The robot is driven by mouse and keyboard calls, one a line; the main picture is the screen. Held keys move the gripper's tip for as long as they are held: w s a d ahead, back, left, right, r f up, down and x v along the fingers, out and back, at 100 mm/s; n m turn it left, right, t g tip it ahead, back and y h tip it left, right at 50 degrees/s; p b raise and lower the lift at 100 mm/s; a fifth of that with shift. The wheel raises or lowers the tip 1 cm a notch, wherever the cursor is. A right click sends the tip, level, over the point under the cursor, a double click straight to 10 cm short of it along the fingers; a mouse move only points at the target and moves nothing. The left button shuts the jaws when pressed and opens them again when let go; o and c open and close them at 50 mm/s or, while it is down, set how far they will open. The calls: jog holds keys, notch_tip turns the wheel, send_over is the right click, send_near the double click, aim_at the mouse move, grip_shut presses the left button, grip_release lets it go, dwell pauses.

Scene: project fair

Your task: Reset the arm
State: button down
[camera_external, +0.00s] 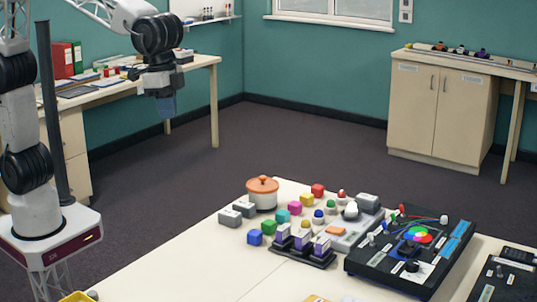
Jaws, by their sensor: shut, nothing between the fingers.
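My gripper (166,104) hangs from my arm at the upper left, pointing down. It is shut and empty, high above the floor and well to the left of the things on the front table. Its fingertips look small and blurred against the dark floor. The front table (168,262) stands below and to the right of it. Nothing touches the gripper.
The front table holds an orange-lidded pot (262,192), several coloured cubes, grey blocks, a dark rack (304,252) and a black panel with wires (380,262). A yellow container (78,297) shows at the bottom edge. A desk stands behind my arm.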

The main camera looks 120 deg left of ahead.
jog(key=s+d+f+m, duration=0.1)
jog(key=s+d+f, duration=0.1)
jog(key=s, duration=1)
jog(key=s+d+f+m, duration=0.1)
jog(key=s+d+f, duration=0.1)
jog(key=s, duration=1)
jog(key=s+d+f+m+t, duration=0.1)
jog(key=s+d+f, duration=0.2)
jog(key=s, duration=0.9)
jog(key=shift+s+f, duration=0.3)
jog(key=shift+s, duration=0.05)
jog(key=shift+d, duration=0.1)
